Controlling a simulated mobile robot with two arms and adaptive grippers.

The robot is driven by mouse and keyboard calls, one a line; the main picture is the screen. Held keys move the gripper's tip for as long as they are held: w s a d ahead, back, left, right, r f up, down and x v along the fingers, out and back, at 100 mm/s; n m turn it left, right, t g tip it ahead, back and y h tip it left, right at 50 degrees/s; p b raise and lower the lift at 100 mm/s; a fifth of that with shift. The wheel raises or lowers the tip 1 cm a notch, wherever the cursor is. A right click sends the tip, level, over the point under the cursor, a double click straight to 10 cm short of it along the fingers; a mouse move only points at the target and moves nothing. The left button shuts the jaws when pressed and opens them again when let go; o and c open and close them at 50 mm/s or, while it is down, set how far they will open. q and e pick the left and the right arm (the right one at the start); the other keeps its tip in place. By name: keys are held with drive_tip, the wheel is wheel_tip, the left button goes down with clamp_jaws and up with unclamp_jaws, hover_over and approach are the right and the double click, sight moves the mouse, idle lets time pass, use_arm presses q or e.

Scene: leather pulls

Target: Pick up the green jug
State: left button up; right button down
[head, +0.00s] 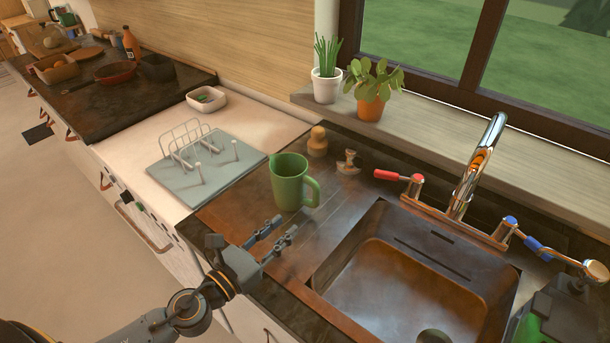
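The green jug (288,183) stands upright on the dark counter to the left of the sink. Its handle points right and its mouth is open at the top. My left gripper (279,233) is in front of the jug, just below it in the picture. Its two fingers are spread apart with nothing between them, and they appear clear of the jug. My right gripper does not show clearly; a dark shape is at the lower right edge.
The sink basin (385,275) lies right of the jug, with a tap (478,170) and red handle (385,175) behind. A wooden brush (317,143) and small stopper (349,163) stand behind the jug. A drying rack (190,145) on a grey mat (210,183) is left.

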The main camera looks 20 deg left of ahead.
sight(314, 197)
use_arm(q)
drive_tip(key=w, duration=0.1)
drive_tip(key=w+p, duration=0.1)
drive_tip(key=d+r, duration=0.1)
drive_tip(key=shift+w+p, duration=0.4)
drive_tip(key=x, duration=0.2)
drive_tip(key=p+x, duration=0.1)
drive_tip(key=x, duration=0.1)
drive_tip(key=shift+w+f, duration=0.1)
drive_tip(key=shift+f, duration=0.25)
drive_tip(key=shift+w+d, duration=0.15)
drive_tip(key=shift+w, duration=0.15)
drive_tip(key=shift+w+d+p, duration=0.15)
drive_tip(key=shift+w+p, duration=0.15)
drive_tip(key=shift+w, duration=0.2)
drive_tip(key=x, duration=0.4)
drive_tip(key=shift+w+f+p, duration=0.2)
drive_tip(key=shift+f+p, duration=0.1)
drive_tip(key=shift+s, duration=0.1)
drive_tip(key=shift+c, duration=0.5)
clamp_jaws()
drive_tip(key=shift+r, duration=0.15)
